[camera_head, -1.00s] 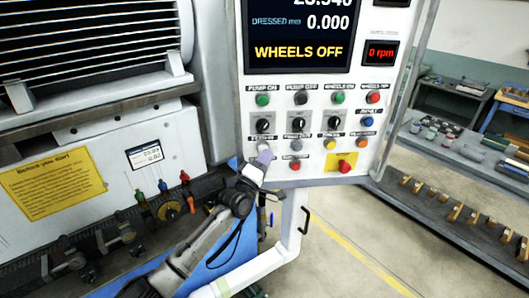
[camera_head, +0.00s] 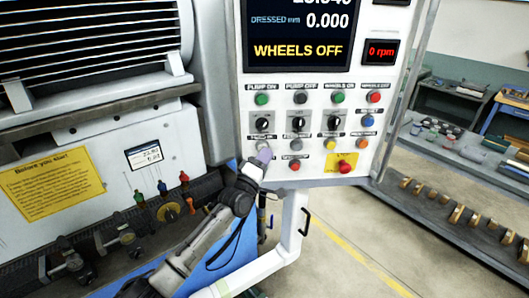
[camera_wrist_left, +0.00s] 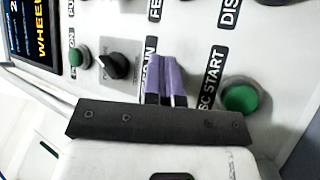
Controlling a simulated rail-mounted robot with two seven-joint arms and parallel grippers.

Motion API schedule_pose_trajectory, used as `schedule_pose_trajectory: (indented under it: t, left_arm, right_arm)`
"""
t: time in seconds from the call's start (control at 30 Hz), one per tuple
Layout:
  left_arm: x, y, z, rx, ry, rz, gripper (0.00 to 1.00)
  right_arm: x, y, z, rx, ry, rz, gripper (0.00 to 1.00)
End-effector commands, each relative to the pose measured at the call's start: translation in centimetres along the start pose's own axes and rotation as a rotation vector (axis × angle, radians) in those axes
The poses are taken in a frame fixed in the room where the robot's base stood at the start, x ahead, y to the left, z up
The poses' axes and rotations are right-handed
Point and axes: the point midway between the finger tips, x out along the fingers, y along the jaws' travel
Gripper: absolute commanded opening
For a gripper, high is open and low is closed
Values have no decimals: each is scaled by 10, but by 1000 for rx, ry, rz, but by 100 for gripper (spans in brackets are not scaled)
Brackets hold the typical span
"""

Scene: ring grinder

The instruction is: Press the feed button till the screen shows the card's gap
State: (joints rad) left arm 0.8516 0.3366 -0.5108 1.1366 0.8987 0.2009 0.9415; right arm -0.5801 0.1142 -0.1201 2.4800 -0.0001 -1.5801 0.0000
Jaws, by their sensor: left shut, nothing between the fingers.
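My left gripper (camera_head: 264,156) is shut and empty, its purple fingertips at the lower left of the control panel (camera_head: 320,100). In the left wrist view the fingertips (camera_wrist_left: 172,80) stand over the place beside a label ending in "IN" and hide the button there. I cannot tell whether they touch it. The screen (camera_head: 297,35) reads "DRESSED mm 0.000" and "WHEELS OFF"; its upper number is cut off by the frame's top edge. The white card (camera_head: 145,155) on the machine front carries two small numbers, too blurred to read surely. My right gripper is not in view.
Close to the fingers are a black knob (camera_wrist_left: 115,66) and a green button (camera_wrist_left: 240,96). A red stop button (camera_head: 344,167) on yellow sits lower right. A yellow notice (camera_head: 50,183) and coloured-topped fittings (camera_head: 162,188) are left. A bent support tube (camera_head: 290,225) stands below.

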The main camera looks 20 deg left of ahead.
Motion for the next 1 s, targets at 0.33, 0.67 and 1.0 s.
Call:
schedule_pose_trajectory:
  t: [0.33,0.67,1.0]
  left_arm:
    - [0,-1,-4,2,5,-3,0]
    - [0,-1,-4,2,5,-2,0]
    - [-3,6,0,1,3,0,0]
  right_arm:
    - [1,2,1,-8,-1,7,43]
    - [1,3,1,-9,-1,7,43]
    - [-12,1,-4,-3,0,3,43]
